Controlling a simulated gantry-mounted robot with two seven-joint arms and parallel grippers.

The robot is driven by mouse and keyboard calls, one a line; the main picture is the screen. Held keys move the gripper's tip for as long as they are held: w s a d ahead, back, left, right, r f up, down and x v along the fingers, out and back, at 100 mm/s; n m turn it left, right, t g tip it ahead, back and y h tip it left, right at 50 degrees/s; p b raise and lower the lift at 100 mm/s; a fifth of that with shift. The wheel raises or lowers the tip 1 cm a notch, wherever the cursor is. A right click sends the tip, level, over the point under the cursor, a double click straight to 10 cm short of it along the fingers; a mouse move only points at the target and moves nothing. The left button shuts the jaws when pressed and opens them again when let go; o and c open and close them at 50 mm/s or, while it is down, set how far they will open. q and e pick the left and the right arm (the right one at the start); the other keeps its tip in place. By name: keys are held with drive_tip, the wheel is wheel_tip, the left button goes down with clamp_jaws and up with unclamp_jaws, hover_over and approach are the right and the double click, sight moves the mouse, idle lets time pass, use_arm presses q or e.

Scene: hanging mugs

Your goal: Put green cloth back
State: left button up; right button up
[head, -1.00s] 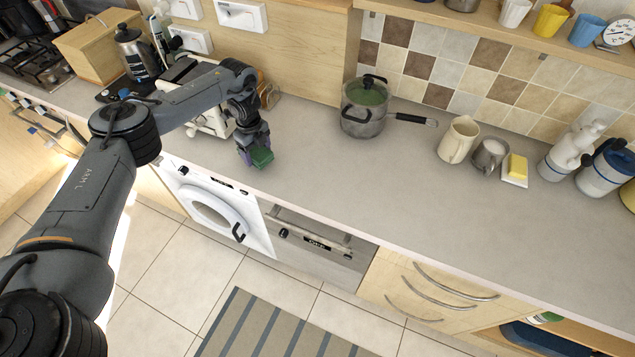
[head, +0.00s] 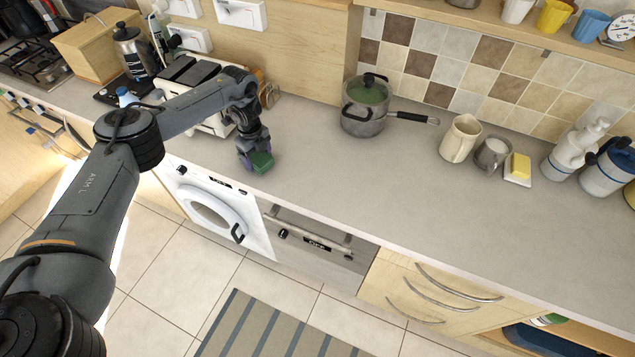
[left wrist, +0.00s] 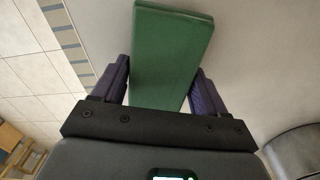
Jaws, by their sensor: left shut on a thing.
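The green cloth (head: 262,162) looks like a flat green block. My left gripper (head: 253,160) is shut on it, low over the grey countertop near its front edge, above the washing machine. In the left wrist view the green cloth (left wrist: 168,60) sits between the two purple finger pads of the gripper (left wrist: 160,92) and sticks out beyond them. I cannot tell whether the cloth touches the counter. My right gripper is in neither view.
A white toaster (head: 200,90) stands just behind my left gripper. A lidded pot (head: 364,108) stands to the right at the back. Further right are a cream pitcher (head: 460,139), a metal jug (head: 492,154) and a yellow sponge (head: 518,167). The countertop (head: 330,180) between is clear.

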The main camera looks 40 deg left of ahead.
use_arm(q)
drive_tip(key=shift+f, duration=0.4)
idle(0.4)
drive_tip(key=o, duration=1.1)
drive_tip(key=shift+r, duration=0.2)
drive_tip(key=shift+r+b, duration=0.25)
drive_tip(key=shift+b, duration=0.05)
wheel_tip(320, 180, up, 4)
wheel_tip(320, 180, up, 5)
drive_tip(key=shift+r+p, duration=0.1)
drive_tip(key=shift+p, duration=0.85)
drive_tip(key=shift+r, duration=0.45)
